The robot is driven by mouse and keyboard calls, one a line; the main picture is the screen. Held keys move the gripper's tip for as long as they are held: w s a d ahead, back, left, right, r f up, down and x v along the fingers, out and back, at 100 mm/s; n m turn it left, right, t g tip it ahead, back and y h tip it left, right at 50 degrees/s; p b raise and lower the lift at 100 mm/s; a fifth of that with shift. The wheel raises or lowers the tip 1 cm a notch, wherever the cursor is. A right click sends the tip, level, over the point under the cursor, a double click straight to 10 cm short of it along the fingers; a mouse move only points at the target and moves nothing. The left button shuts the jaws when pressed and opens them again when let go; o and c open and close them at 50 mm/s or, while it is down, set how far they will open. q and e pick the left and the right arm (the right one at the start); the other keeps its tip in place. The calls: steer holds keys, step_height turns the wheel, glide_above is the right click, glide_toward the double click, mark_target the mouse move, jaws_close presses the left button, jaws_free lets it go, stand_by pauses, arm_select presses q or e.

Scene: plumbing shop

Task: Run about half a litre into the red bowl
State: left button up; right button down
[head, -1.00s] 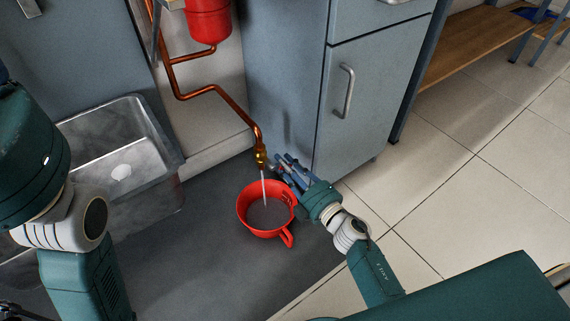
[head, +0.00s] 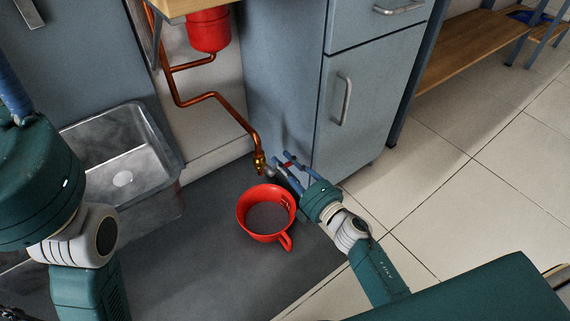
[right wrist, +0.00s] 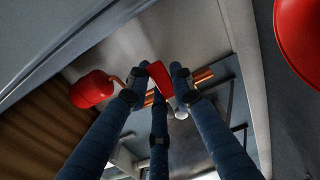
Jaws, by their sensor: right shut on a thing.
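The red bowl (head: 246,222), with a side handle and marks on its inner wall, stands upright on the dark grey floor area below the brass tap (head: 259,160). A greyish surface shows inside it; I cannot read its level. No stream shows from the tap. My right gripper (head: 281,169) is beside the tap, shut on its red lever (right wrist: 158,76), which shows between the fingers in the right wrist view. The bowl's red edge (right wrist: 302,38) shows there too. My left arm is at the left edge; a blue finger (head: 14,95) shows, its tip out of view.
A copper pipe (head: 211,95) runs from a red vessel (head: 208,32) down to the tap. A steel sink (head: 160,140) lies left of it. A grey cabinet (head: 365,115) stands close behind my right gripper. Tiled floor (head: 470,200) at the right is open.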

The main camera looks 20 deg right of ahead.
steer(key=shift+w+d+r, duration=0.1)
steer(key=shift+d, duration=0.05)
stand_by(0.3)
steer(key=c, duration=1.5)
jaws_free()
steer(key=shift+o, duration=0.2)
steer(key=shift+s+d, duration=0.1)
steer(key=shift+s, duration=0.45)
steer(key=v, duration=1.1)
